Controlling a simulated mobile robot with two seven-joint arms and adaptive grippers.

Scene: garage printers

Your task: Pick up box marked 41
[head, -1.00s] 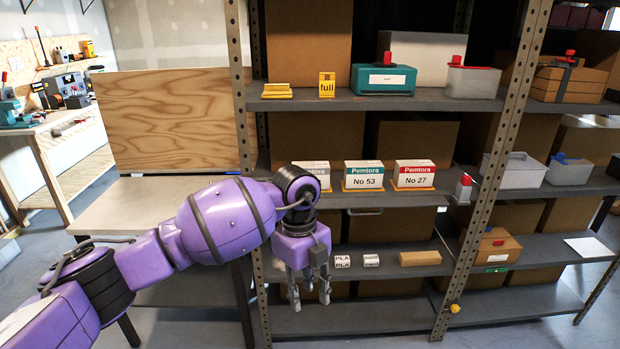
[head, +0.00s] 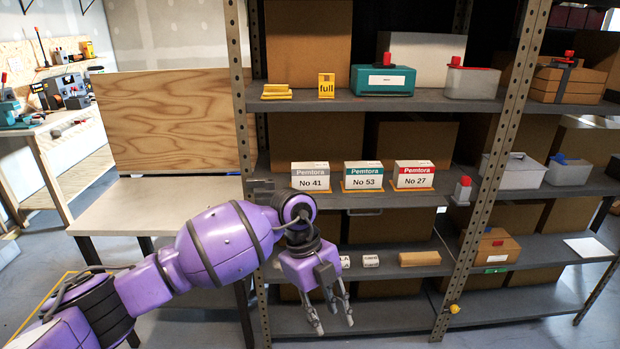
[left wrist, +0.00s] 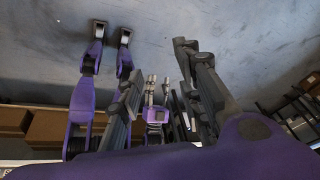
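The box marked 41 (head: 310,177) is white with a grey top band reading Pemtora. It stands on the middle shelf at the left end of a row of three, on a thin base. My left gripper (head: 335,326) hangs below and in front of it, clear of the box, fingers pointing down at the lowest shelf's height. Its fingers are apart and nothing is between them. In the left wrist view the left gripper (left wrist: 160,95) also shows parted fingers, with floor and parts of my body beyond.
Box No 53 (head: 363,176) and box No 27 (head: 414,175) stand to the right on the same shelf. A rack post (head: 241,110) rises left of box 41. A wooden-backed bench (head: 160,203) stands left.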

